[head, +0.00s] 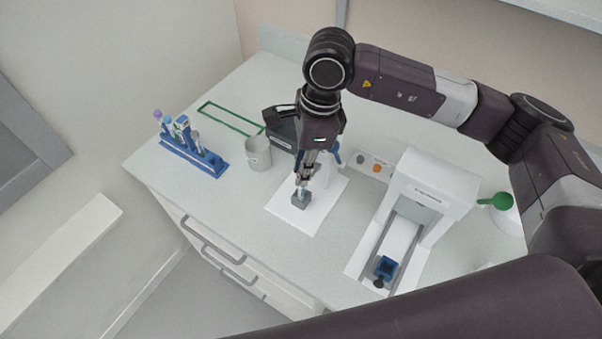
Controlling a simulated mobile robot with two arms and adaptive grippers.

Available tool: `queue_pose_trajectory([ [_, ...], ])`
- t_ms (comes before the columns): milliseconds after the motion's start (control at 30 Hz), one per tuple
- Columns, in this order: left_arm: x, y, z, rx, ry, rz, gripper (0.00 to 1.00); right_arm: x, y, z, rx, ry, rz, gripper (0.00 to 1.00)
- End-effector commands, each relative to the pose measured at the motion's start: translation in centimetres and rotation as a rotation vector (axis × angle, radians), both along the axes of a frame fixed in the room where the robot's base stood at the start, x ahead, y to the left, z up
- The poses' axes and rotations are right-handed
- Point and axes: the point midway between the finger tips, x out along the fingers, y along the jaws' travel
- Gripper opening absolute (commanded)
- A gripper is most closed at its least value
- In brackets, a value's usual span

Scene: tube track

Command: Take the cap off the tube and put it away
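My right gripper (303,178) points down over a small grey block (300,198) that stands on a white mat (278,206). Something thin and pale shows between or just below its fingers, just above the block; I cannot tell whether it is a tube, a cap or part of the fingers. Whether the fingers are closed is too small to tell. My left gripper is not in view.
A grey cup (258,153) stands between rack and mat, with a dark box (283,130) behind it. A white machine (432,185) with a blue holder (385,267) stands at right. A green outline (228,116) marks bare counter.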

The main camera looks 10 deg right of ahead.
Motion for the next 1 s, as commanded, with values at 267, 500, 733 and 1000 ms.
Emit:
queue_pose_trajectory([
  [267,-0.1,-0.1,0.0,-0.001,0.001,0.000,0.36,0.0,0.0,0.0,0.000,0.000,0.000,0.07],
  [500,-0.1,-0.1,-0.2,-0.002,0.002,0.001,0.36,0.0,0.0,0.4,0.001,-0.001,0.000,0.07],
  [733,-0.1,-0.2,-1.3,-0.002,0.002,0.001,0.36,0.1,0.0,3.1,0.001,-0.005,0.001,0.07],
  [1000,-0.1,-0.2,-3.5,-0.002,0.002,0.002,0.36,0.2,0.1,10.4,0.002,-0.008,0.000,0.07],
])
